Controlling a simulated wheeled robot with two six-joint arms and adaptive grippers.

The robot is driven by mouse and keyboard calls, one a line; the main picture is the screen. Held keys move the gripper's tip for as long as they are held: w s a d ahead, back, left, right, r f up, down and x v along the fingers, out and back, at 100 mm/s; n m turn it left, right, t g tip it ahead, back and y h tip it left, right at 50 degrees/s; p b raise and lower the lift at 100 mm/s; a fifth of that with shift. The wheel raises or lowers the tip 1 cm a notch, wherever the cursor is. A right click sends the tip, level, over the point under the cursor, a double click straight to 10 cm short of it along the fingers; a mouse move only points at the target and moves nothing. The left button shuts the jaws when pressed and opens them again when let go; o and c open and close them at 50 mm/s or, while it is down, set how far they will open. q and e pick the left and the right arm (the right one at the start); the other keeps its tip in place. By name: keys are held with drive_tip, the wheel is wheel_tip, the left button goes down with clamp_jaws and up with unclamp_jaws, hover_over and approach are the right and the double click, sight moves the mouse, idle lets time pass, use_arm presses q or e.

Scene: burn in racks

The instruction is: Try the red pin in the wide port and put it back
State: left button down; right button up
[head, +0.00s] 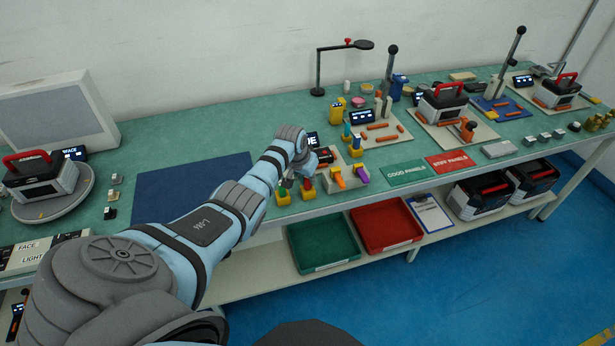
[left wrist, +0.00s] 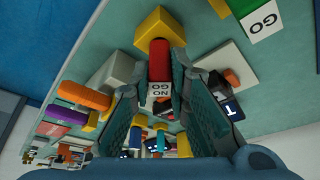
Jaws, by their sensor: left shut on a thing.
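The red pin (left wrist: 159,62), with a white NO GO label, is between the fingers of my left gripper (left wrist: 160,104) in the left wrist view. My left gripper is shut on it. A yellow block (left wrist: 160,26) lies directly behind the pin's red end; I cannot tell whether the pin is seated in it. In the head view the red pin (head: 307,185) shows above its yellow block, just below my left gripper (head: 298,179). A green piece with a GO label (left wrist: 262,18) is off to the right in the wrist view. I cannot pick out the wide port. My right gripper is not in view.
An orange piece (head: 338,178) and a purple piece (head: 361,174) stand close to the right. A blue mat (head: 185,190) lies to the left. A green GOOD PANELS mat (head: 407,173) is farther right. Trays (head: 322,246) are on the shelf below.

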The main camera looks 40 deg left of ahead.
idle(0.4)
use_arm(q)
drive_tip(key=c, duration=1.5)
unclamp_jaws()
drive_tip(key=shift+o, duration=0.2)
